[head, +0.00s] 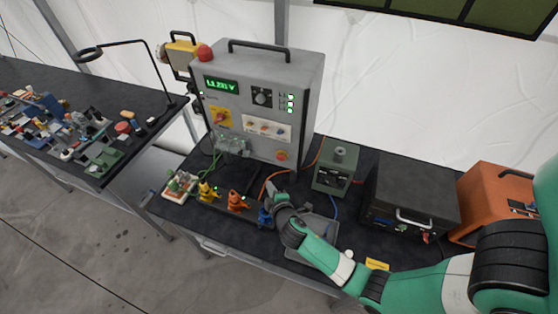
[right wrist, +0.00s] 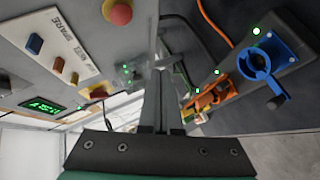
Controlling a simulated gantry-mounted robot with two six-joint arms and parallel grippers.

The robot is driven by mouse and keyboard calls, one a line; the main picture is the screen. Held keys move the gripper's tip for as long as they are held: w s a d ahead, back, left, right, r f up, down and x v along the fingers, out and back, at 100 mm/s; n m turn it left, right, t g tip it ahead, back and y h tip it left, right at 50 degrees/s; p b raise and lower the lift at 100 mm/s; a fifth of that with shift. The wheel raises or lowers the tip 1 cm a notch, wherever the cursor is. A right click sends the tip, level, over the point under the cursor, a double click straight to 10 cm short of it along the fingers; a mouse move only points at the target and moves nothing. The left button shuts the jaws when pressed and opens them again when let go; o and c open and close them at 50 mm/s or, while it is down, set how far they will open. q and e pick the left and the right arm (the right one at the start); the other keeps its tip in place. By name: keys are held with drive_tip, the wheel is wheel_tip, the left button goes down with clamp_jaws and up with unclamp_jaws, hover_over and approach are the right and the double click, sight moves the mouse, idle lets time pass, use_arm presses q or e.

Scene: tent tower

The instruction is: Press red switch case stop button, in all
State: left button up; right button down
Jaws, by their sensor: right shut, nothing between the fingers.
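A red round button (head: 281,155) sits low on the right of the grey case's (head: 255,85) front panel. It also shows at the top of the right wrist view (right wrist: 118,12), on a yellowish base. A second red dome (head: 205,52) shows at the case's upper left, beside a yellow box (head: 184,50). My right gripper (head: 273,188) is in front of the case, below the panel button and apart from it. In the right wrist view its fingers (right wrist: 157,85) are together and empty. My left gripper is in neither view.
Yellow (head: 206,192), orange (head: 236,201) and blue (head: 265,215) connectors stand in a row before the case. A grey tray (head: 318,230), a small green-grey box (head: 337,168) and a black case (head: 410,190) lie to the right. An orange cable (head: 268,180) runs near the gripper.

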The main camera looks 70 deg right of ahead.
sight(281, 157)
drive_tip(key=d+p, duration=0.1)
drive_tip(key=d, duration=0.7)
drive_tip(key=shift+w+d, duration=0.25)
drive_tip(key=shift+d, duration=0.15)
idle(1.8)
drive_tip(key=shift+d, duration=0.45)
drive_tip(key=shift+d, duration=0.6)
idle(0.6)
drive_tip(key=shift+a, duration=1)
